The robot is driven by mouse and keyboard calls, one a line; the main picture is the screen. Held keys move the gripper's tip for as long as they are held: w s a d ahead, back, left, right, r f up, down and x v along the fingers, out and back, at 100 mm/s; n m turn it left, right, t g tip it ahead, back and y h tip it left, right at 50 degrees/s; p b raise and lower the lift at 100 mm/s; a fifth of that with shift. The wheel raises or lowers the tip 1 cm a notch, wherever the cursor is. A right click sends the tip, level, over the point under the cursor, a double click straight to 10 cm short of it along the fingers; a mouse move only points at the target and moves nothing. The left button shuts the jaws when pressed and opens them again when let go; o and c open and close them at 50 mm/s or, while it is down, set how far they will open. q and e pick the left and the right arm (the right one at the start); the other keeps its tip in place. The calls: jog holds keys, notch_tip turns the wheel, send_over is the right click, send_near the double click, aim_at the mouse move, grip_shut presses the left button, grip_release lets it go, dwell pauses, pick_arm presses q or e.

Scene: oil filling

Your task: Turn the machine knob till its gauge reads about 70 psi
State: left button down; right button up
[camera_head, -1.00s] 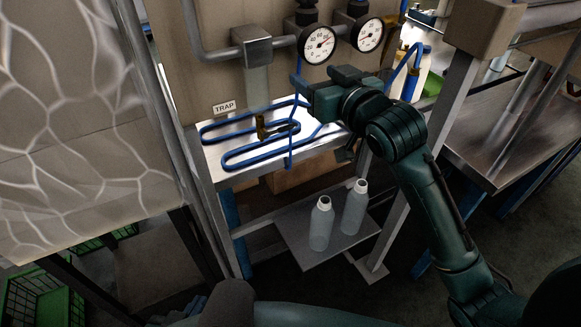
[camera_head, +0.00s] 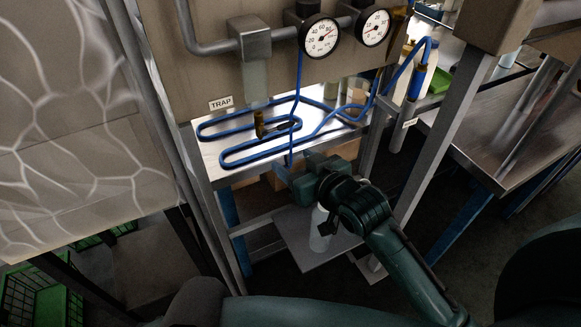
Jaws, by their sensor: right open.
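Two round white gauges, the left gauge (camera_head: 320,37) and the right gauge (camera_head: 375,28), sit on the machine's pipe at the top. Each has a dark knob above it, the left knob (camera_head: 308,10) and the right knob (camera_head: 357,7), both cut by the top edge. The left gauge's reddish needle points to the upper right; the exact readings are too small to tell. My right gripper (camera_head: 294,174) is open and empty. It is well below the gauges, in front of the metal shelf's front edge, apart from both knobs. My left gripper is out of view.
Blue hose (camera_head: 250,126) lies looped on the metal shelf (camera_head: 218,172), with a brass fitting (camera_head: 259,124). A pale bottle (camera_head: 319,232) stands on the lower tray (camera_head: 300,256), partly hidden by my right arm. A steel post (camera_head: 438,125) stands at right.

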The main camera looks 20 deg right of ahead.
jog(key=shift+s+a+f, duration=0.15)
jog(key=shift+s+f, duration=0.1)
jog(key=shift+f, duration=0.5)
